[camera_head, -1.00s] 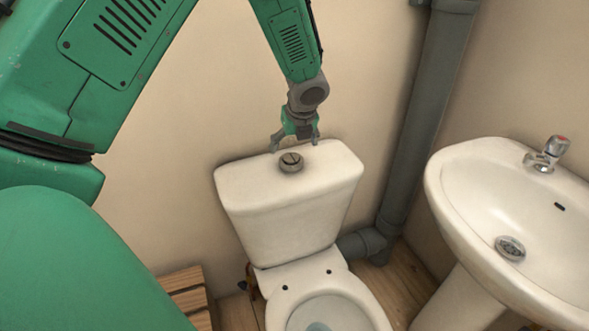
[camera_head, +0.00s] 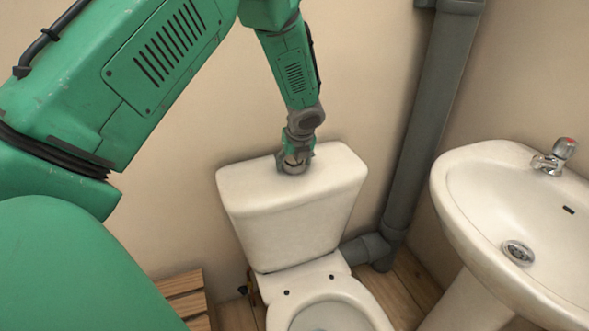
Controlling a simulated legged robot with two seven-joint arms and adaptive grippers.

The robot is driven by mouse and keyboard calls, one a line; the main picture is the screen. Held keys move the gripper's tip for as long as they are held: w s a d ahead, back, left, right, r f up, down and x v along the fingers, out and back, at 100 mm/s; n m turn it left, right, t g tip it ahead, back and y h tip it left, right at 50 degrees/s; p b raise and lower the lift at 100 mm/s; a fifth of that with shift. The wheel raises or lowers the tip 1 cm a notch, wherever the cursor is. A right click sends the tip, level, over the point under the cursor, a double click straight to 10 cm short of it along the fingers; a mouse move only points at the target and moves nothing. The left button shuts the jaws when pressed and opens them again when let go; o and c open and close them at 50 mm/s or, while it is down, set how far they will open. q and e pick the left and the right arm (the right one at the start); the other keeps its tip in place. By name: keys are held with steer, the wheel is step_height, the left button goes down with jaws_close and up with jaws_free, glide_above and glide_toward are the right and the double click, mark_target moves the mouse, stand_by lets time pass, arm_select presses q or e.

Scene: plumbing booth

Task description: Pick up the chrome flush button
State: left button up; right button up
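The chrome flush button (camera_head: 292,168) sits on top of the white toilet cistern (camera_head: 294,215), near the middle of its lid. My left gripper (camera_head: 293,163) points down over the button, with its fingers around it at the lid. The fingers cover much of the button. I cannot tell whether they press on its sides. The button still appears to be at the lid. My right gripper is not in view.
A white washbasin (camera_head: 480,225) with a tap (camera_head: 556,158) stands at the right. A grey waste pipe (camera_head: 425,120) runs down the corner behind the toilet. A wooden slatted piece (camera_head: 185,296) is at the lower left. The toilet bowl (camera_head: 325,310) is in front.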

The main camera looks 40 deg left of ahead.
arm_select(q)
steer(key=c, duration=0.6)
